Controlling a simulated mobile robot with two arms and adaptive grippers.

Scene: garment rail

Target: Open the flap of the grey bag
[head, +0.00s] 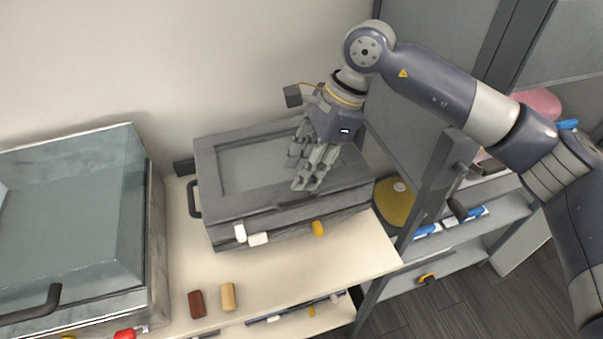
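A grey, box-shaped thing (225,212) stands on the pale table and is the closest match to the grey bag; it looks rigid rather than like a soft bag. Its top, with a framed panel (245,160), lies flat and looks closed. A dark handle (194,199) is on its left side. My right gripper (302,172) is over the right part of this top, fingers pointing down and spread apart with nothing visible between them. Whether the fingertips touch the top I cannot tell. The gripper hides part of the top and its back right corner. My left gripper is not in view.
A large glass-topped case (75,205) stands at the left. A red-brown block (197,304) and a tan block (228,296) lie in front. White and yellow pieces sit by the grey thing's front edge. A grey rack with shelves (470,239) stands at the right.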

